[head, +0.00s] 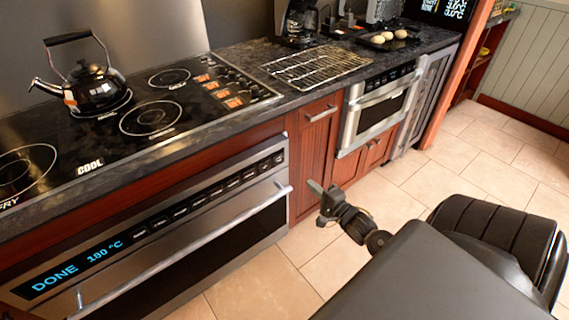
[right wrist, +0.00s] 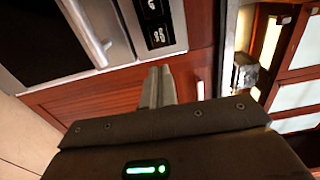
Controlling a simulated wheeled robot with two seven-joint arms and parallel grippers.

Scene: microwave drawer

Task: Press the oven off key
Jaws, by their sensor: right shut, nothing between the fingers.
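The oven (head: 200,255) is built in under the counter at the left, with a steel front and a long bar handle (head: 190,245). Its black control strip shows "DONE 180 °C" (head: 75,269) and a row of keys (head: 205,193); their labels are too small to read here. My right gripper (head: 316,187) is shut and empty, just right of the strip's right end. In the right wrist view its fingers (right wrist: 157,86) point toward the strip's end, where two keys (right wrist: 158,36) show with blurred white marks. The fingertips look apart from the keys. My left gripper is out of view.
Red wooden cabinet doors (head: 316,145) stand right of the oven, and a steel drawer appliance (head: 378,110) beyond them. Above are the cooktop with a kettle (head: 95,88) and a wire rack (head: 318,68). The oven handle juts out below the keys. The tiled floor is clear.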

